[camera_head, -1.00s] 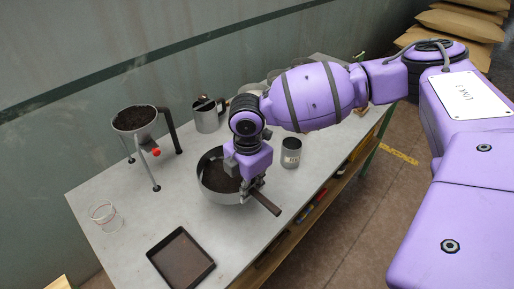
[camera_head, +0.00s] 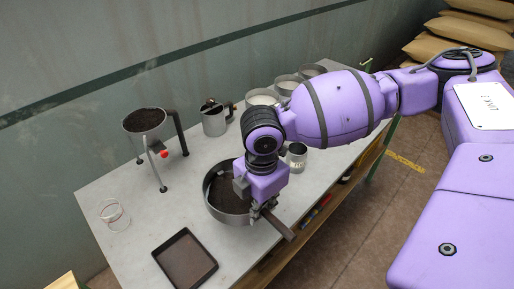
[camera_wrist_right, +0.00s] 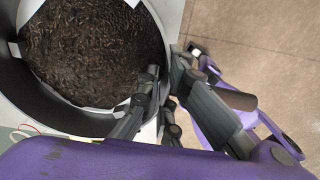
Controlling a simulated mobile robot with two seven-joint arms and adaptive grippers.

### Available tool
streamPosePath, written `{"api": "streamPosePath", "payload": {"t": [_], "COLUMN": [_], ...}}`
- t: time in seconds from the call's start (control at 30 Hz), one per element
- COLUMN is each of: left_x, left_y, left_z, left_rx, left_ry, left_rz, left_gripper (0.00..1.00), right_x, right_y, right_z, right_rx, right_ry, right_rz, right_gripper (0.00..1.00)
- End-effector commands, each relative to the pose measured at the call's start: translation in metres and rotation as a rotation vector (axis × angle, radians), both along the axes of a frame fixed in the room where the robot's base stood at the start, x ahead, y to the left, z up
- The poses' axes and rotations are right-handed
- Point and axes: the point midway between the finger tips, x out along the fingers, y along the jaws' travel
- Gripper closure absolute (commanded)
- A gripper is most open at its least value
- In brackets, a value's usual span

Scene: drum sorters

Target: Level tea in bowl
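The bowl (camera_head: 209,206) is a round, grey metal vessel near the table's front edge. Dark, loose tea leaves (camera_wrist_right: 85,45) cover its floor in the right wrist view, with a paler patch of bare wall beside them. My right gripper (camera_head: 262,207) is at the bowl's front-right side, shut on it at the rim or handle; the exact contact is partly hidden. A dark bar (camera_head: 281,224) sticks out from there past the table edge. In the right wrist view the fingers (camera_wrist_right: 160,98) meet the bowl's right side. My left gripper is out of view.
A dark square tray (camera_head: 185,259) lies left of the bowl. A clear glass (camera_head: 114,215) and a funnel of dark leaves on a stand (camera_head: 145,121) are farther left. A metal jug (camera_head: 215,121), a tin (camera_head: 297,158) and several round containers (camera_head: 262,98) stand behind.

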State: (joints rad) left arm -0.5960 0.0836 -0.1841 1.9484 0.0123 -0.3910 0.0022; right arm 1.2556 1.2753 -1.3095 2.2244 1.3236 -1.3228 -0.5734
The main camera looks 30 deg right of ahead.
Motion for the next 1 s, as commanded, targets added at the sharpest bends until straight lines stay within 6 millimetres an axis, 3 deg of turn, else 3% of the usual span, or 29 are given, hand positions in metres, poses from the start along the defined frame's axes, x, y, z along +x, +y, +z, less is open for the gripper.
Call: {"api": "streamPosePath", "payload": {"t": [0.23,0.5,0.87,0.9,0.93,1.0], "left_x": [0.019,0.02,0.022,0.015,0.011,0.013], "left_y": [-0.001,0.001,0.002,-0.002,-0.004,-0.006], "left_z": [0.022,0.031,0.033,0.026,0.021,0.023], "left_rx": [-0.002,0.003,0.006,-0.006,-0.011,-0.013], "left_ry": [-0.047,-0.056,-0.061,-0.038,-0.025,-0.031], "left_rz": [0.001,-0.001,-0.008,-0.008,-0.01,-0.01], "left_gripper": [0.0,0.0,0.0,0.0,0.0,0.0], "right_x": [-0.001,-0.001,-0.002,-0.001,0.011,-0.003], "right_y": [0.001,0.001,0.001,0.001,0.005,-0.001], "right_z": [0.02,0.037,0.038,0.038,0.038,0.038], "right_rx": [0.001,0.002,0.001,0.001,0.003,-0.001], "right_ry": [-0.008,-0.008,-0.002,-0.002,-0.004,-0.001], "right_rz": [-0.002,-0.001,-0.001,-0.001,-0.003,0.0], "right_gripper": [1.0,1.0,1.0,1.0,1.0,1.0]}}
